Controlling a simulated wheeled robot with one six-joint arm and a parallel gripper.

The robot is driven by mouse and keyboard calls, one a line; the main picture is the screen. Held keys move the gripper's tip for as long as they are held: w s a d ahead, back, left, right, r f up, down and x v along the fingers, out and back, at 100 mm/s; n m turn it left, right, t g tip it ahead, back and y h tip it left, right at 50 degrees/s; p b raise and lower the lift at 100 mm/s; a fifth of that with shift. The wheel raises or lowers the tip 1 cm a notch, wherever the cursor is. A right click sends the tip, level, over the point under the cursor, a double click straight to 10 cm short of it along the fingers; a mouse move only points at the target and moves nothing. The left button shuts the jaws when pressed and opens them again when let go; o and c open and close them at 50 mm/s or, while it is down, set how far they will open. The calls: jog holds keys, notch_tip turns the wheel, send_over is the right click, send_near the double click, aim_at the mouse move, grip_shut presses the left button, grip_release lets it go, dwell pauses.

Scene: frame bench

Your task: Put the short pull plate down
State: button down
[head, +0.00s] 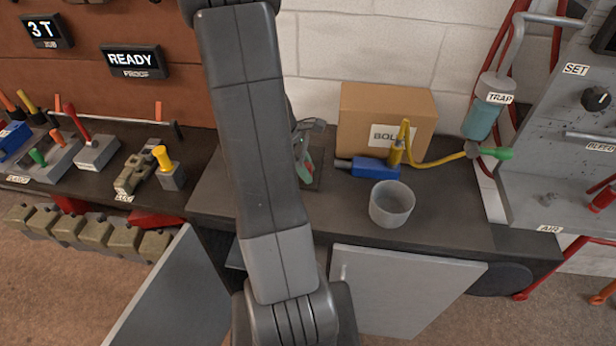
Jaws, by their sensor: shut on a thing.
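My arm rises through the middle of the view and leaves it at the top. It hides part of the bench, and I do not see my gripper's fingers. I cannot make out the short pull plate. Just right of my arm, a small grey piece (313,126) and a green and red item (304,163) show partly above the dark bench top (440,221). I cannot tell what either is.
A cardboard box (365,105), blue tool (373,168) with yellow hose and grey cup (391,205) stand on the right. A yellow-knobbed block (170,170) and several tools are left. Two cabinet doors (400,290) stand below. Bare bench lies around the cup.

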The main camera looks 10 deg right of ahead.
jog(key=shift+f, duration=1.75)
jog(key=c, duration=1.6)
grip_release()
jog(key=shift+f, duration=0.2)
jog(key=o, duration=0.5)
jog(key=shift+r, duration=0.1)
jog(key=shift+c, duration=0.2)
